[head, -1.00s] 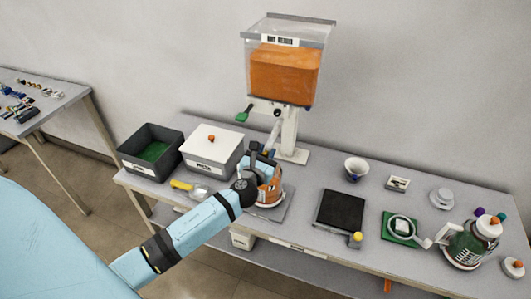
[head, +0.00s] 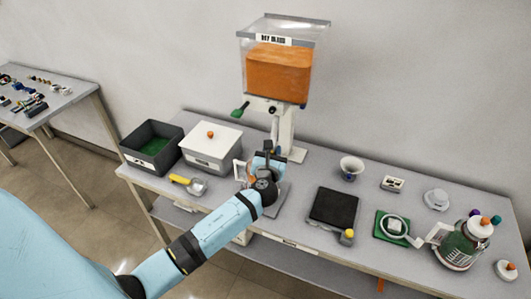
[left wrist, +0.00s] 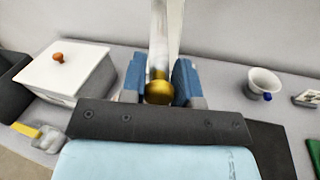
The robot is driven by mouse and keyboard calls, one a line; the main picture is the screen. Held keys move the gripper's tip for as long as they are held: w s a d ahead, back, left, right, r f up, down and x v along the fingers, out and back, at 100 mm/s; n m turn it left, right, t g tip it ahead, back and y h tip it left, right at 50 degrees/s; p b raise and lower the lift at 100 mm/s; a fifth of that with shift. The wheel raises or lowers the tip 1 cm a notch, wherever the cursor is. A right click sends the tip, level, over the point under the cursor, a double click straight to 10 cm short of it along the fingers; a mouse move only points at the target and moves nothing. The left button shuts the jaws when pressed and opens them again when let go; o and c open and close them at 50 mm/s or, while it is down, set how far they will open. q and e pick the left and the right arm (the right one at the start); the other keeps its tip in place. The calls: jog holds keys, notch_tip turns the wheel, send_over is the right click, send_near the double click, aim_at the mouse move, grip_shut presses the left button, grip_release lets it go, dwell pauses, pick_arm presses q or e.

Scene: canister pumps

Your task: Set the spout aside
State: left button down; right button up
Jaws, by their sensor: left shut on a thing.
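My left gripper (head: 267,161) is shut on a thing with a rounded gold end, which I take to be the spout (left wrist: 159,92). In the left wrist view the gold end sits between the two blue fingers. A pale tube or post rises behind it; I cannot tell whether they are joined. In the head view the gripper is in front of the hopper's post, above the grey plate (head: 281,199). My arm and gripper hide most of the orange canister there; a white handle (head: 238,172) shows to the left. My right gripper is not in view.
The clear hopper (head: 280,72) with orange contents stands behind. A white lidded box (head: 211,150) and dark bin (head: 150,148) are left. A white cup (head: 351,167), dark pad (head: 333,207), green mat (head: 379,232) and green jar (head: 463,248) are right.

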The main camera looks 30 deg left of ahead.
pick_arm(q)
jog(key=w+d+n+g+y+b, duration=0.5)
jog(key=w+d+n+g+y, duration=0.2)
jog(key=w+n+g+y, duration=0.1)
jog(key=n+g+y, duration=0.1)
jog(key=g, duration=0.1)
jog(key=shift+w+d+g, duration=0.2)
jog(key=shift+d+g, duration=0.05)
jog(key=shift+g, duration=0.05)
dwell(0.4)
jog(key=c, duration=0.9)
grip_release()
jog(key=shift+c, duration=0.2)
jog(key=shift+o, duration=0.3)
jog(key=shift+w, duration=0.1)
